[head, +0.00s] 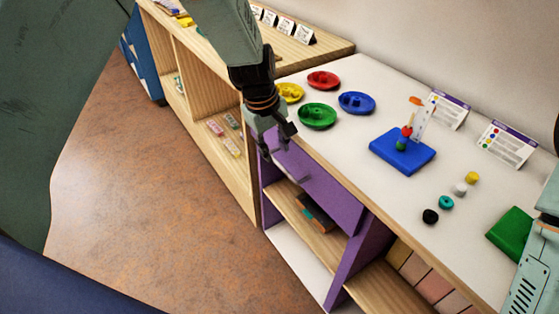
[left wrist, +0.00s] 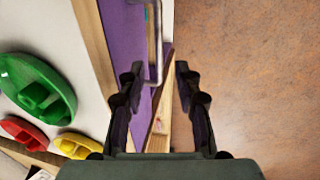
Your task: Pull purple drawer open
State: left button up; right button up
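The purple drawer (head: 325,197) sits under the front edge of the white tabletop, and its front looks flush with the unit. Its thin metal handle (left wrist: 157,50) shows in the left wrist view, running down between the finger lines. My left gripper (head: 279,147) is at the left end of the drawer front, pointing down, and hides part of it. In the left wrist view, its fingers (left wrist: 158,72) are apart with nothing clamped between them. I cannot tell whether they touch the handle. My right gripper is out of view.
The tabletop (head: 380,105) holds a green dish (head: 317,116), a blue dish (head: 357,103), a blue peg board (head: 402,152) and several loose beads. A wooden shelf unit (head: 205,75) stands left of the purple unit. The brown floor (head: 150,190) in front is clear.

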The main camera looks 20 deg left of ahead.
aim_at(281, 166)
pick_arm(q)
jog(key=f, duration=0.4)
jog(key=shift+w+d+b, duration=0.3)
jog(key=shift+d+b, duration=0.1)
jog(key=shift+w+f, duration=0.1)
jog(key=shift+f, duration=0.45)
grip_shut()
